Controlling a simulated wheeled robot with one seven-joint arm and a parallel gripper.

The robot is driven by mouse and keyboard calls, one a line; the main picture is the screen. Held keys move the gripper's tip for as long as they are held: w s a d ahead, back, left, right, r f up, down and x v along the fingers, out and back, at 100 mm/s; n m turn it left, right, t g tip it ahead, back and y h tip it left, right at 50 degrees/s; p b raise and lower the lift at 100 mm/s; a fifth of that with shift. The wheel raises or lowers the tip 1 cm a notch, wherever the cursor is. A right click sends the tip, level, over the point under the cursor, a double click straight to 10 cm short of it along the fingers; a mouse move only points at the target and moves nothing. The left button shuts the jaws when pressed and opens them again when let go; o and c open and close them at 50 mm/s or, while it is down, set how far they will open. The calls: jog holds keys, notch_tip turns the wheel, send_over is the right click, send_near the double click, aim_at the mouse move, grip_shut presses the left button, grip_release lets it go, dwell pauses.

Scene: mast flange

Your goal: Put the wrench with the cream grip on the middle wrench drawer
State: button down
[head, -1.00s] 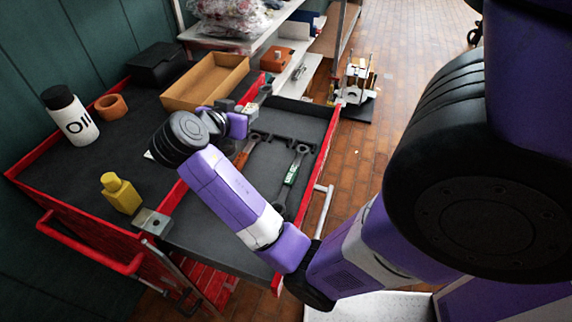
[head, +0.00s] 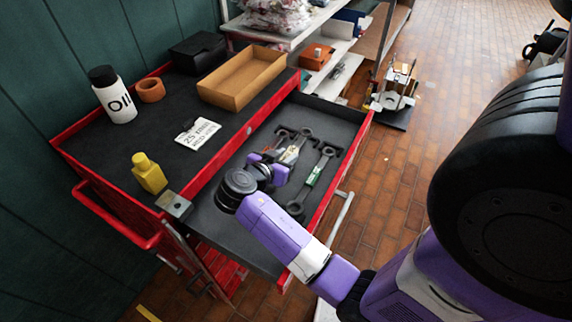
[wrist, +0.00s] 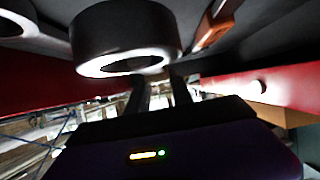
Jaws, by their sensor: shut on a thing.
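My gripper (head: 283,165) is over the open drawer (head: 240,225) of the red tool cart. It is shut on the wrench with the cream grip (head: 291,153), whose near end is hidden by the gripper. This wrench lies between the orange-grip wrench (head: 269,151) on the left and the green-grip wrench (head: 314,176) on the right. I cannot tell whether it touches the drawer floor. In the wrist view my fingers (wrist: 162,92) are dark and blurred beside a large dark ring (wrist: 125,40). The orange grip shows there too (wrist: 214,32).
The cart top holds an oil bottle (head: 113,97), an orange ring (head: 150,90), a yellow bottle (head: 149,173), a label card (head: 198,132), an open box (head: 243,78) and a black case (head: 198,52). The drawer's near part is bare.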

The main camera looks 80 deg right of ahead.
jog(key=shift+f, duration=2.1)
jog(key=shift+f, duration=0.15)
jog(key=c, duration=1.1)
grip_release()
